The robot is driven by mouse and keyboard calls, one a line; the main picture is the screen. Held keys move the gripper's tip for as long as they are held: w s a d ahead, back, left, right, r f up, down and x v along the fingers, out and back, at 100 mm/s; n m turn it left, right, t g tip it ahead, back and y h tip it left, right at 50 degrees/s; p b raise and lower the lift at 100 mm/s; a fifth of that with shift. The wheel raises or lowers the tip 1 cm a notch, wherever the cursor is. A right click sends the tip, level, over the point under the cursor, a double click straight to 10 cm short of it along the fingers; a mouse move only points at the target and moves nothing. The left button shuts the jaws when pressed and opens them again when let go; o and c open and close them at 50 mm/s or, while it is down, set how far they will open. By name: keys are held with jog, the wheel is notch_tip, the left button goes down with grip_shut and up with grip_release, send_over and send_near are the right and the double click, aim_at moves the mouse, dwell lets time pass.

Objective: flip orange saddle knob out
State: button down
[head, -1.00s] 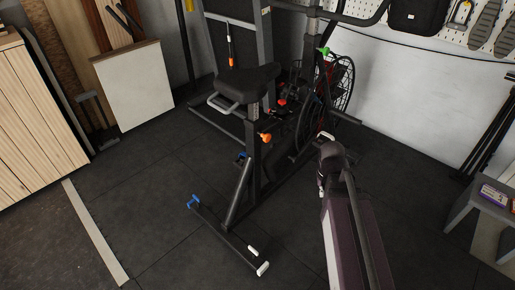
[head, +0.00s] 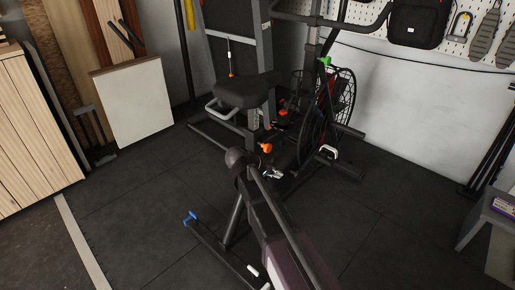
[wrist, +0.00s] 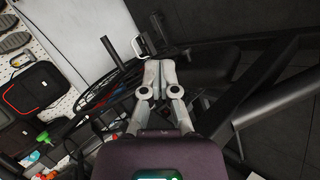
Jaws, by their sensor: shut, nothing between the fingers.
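The orange saddle knob (head: 265,147) sticks out of the dark upright post below the black saddle (head: 246,91) of the exercise bike in the head view. My gripper (head: 275,173) is just below and slightly right of the knob, and they look apart in the picture. The depth gap between them is hard to judge. In the wrist view my gripper (wrist: 160,66) shows its two pale fingers together with nothing between them. I cannot make out the orange knob for certain in the wrist view. My arm hides part of the bike's lower frame.
The fan wheel (head: 326,118) and a pedal (head: 328,152) stand right of my gripper. A green lever (head: 325,62) is higher up. A blue-tipped frame foot (head: 190,217) lies on the floor at left. A grey bench (head: 490,222) stands at right. Floor at left is open.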

aim_at(263, 145)
jog(key=w+a+r+n+t+h, duration=0.1)
jog(key=a+r+t, duration=0.2)
jog(key=a, duration=0.6)
jog(key=a+r+n+t+h, duration=0.1)
jog(key=a+r, duration=0.4)
jog(key=a, duration=0.5)
jog(key=shift+w+r+t+h, duration=0.15)
jog(key=shift+w+t+h, duration=0.3)
jog(key=shift+t, duration=0.45)
jog(key=shift+d, duration=0.2)
jog(key=b+x, duration=0.2)
jog(key=x, duration=0.8)
jog(key=shift+s+d+f+b, duration=0.1)
jog(key=shift+d+f+b, duration=0.1)
jog(key=shift+d, duration=0.35)
jog(key=shift+s+d+f+b, duration=0.15)
jog(key=shift+d+f+b, duration=0.05)
jog(key=shift+d, duration=0.3)
jog(key=shift+d+f, duration=0.2)
jog(key=shift+d, duration=0.6)
